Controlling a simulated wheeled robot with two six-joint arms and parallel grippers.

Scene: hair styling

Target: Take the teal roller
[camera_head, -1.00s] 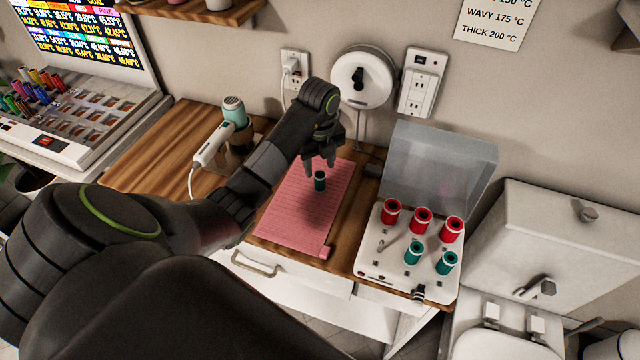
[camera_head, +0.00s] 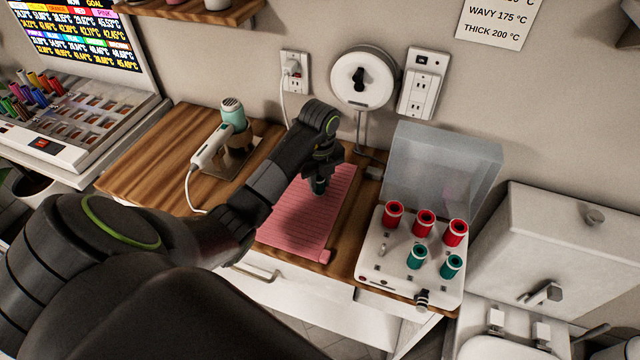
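A teal roller (camera_head: 319,186) stands upright on the pink mat (camera_head: 292,222). My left gripper (camera_head: 319,178) has its fingers down around the upper part of this roller; the fingers hide most of it, and I cannot tell whether they press on it. Two more teal rollers, one (camera_head: 417,256) and another (camera_head: 451,266), stand in the front row of the white roller holder (camera_head: 375,262). My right gripper is not in view.
Three red rollers (camera_head: 424,222) stand in the holder's back row, with its clear lid (camera_head: 442,170) raised behind. A teal hair dryer (camera_head: 233,116) and a white styling tool (camera_head: 212,146) with a cord rest left of the mat. A white cabinet (camera_head: 550,250) stands at the right.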

